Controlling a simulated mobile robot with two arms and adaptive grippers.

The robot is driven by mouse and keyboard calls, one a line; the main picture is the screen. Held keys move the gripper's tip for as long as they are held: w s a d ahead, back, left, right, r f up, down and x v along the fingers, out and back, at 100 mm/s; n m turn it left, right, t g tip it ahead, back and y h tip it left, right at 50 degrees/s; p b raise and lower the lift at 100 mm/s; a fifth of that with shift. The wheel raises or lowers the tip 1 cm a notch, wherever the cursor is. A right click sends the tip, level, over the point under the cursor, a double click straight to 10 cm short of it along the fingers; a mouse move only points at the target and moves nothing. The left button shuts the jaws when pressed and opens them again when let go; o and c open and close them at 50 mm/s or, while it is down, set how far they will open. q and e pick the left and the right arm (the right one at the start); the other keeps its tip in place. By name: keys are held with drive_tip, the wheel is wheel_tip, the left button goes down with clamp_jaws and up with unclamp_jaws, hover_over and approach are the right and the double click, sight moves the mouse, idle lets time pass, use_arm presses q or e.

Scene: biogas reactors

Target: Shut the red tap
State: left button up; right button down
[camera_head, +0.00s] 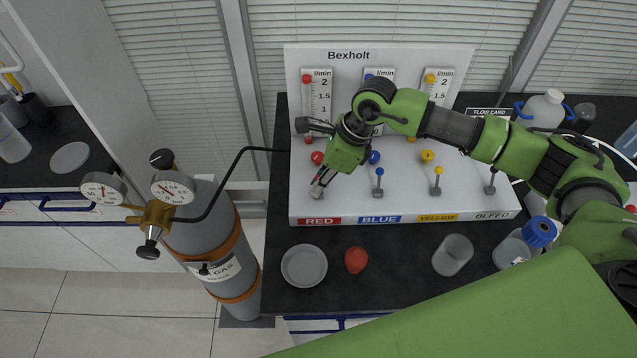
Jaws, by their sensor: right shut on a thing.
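The white Bexholt panel (405,56) stands on the dark bench. Its front strip carries a red label (319,221) at the left end. My right gripper (317,187) reaches down from the right and is shut on the red tap just above that label. The fingers cover most of the red tap, so I cannot tell its handle angle. The blue tap (379,182) and yellow tap (437,181) stand with levers up to the right of it. My left gripper is out of view.
A red knob (317,158) sits close behind the gripper. A grey gas cylinder (205,235) with gauges stands left. A dish (304,265), a red object (356,260), a beaker (453,254) and a blue-capped bottle (539,232) stand in front of the panel.

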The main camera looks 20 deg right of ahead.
drive_tip(key=g+b, duration=0.1)
drive_tip(key=b, duration=0.1)
drive_tip(key=w+g+y+b, duration=0.1)
drive_tip(key=g+b, duration=0.1)
drive_tip(key=shift+w+d+f+m, duration=0.1)
drive_tip(key=shift+w+f+m, duration=0.2)
drive_tip(key=shift+m, duration=0.1)
drive_tip(key=shift+w+d+g+y+b, duration=0.1)
drive_tip(key=shift+g+y+b, duration=0.2)
drive_tip(key=shift+g+b, duration=0.6)
drive_tip(key=shift+r, duration=0.1)
drive_tip(key=c, duration=2)
unclamp_jaws()
drive_tip(key=shift+c, duration=0.2)
